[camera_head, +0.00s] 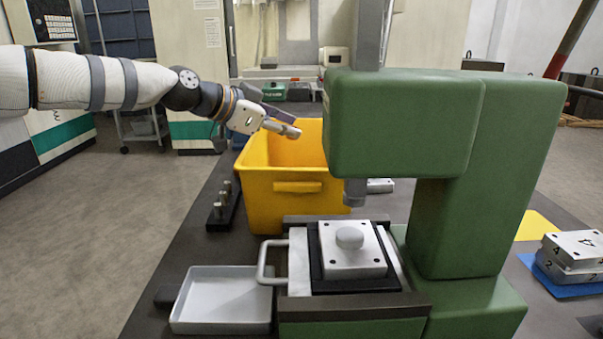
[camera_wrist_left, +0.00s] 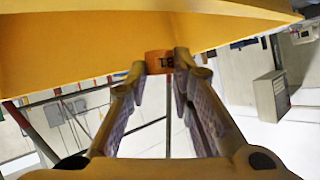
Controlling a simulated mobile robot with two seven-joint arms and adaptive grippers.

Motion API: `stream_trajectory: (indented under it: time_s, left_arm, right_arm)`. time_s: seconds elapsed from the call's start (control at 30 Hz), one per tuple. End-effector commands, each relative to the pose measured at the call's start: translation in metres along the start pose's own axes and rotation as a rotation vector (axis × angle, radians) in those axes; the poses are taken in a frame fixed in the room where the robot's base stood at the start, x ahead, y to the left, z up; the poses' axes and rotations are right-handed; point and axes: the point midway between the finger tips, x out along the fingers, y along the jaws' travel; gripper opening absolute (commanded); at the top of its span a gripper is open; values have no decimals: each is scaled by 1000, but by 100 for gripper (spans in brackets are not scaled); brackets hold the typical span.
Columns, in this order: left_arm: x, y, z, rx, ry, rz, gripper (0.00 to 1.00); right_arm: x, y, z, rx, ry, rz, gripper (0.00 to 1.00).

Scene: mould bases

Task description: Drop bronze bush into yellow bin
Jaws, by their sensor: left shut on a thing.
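The yellow bin (camera_head: 284,198) stands on the dark table, left of the green press. My left gripper (camera_head: 294,131) reaches in from the left and is over the bin's open top. In the left wrist view my left gripper (camera_wrist_left: 160,75) is shut on the bronze bush (camera_wrist_left: 159,62), a small orange-brown ring with dark marks on its side. The bush sits between the fingertips, with the yellow bin wall (camera_wrist_left: 80,50) behind it. I cannot make the bush out clearly in the head view. My right gripper is not in view.
The green press (camera_head: 400,125) stands right of the bin, its head close to the bin's right side. A mould plate (camera_head: 352,262) lies on its bed. A grey tray (camera_head: 222,297) is at the front left. A dark rack with metal pins (camera_head: 223,210) stands left of the bin.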

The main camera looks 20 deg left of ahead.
Motion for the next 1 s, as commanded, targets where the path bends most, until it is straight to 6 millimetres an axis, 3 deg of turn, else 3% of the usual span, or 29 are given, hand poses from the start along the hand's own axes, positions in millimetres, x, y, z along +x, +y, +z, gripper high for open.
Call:
stream_trajectory:
  time_s: [0.03, 0.07, 0.17, 0.47, 0.8, 1.0]
  left_arm:
    - [0, 0, -1, 0, 1, 0, 0]
    - [0, 0, -1, 0, 1, 0, 23]
    - [0, 0, -1, 0, 1, 0, 45]
    - [-2, 0, -1, 0, 0, 0, 45]
    - [-62, 0, -2, 0, 6, 0, 45]
    - [-76, 0, 0, 0, 1, 0, 45]
  right_arm:
    - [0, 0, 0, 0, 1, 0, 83]
    - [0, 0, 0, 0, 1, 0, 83]
    - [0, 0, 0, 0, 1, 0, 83]
    - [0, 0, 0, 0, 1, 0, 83]
    - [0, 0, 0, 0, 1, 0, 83]
    - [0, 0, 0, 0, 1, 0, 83]
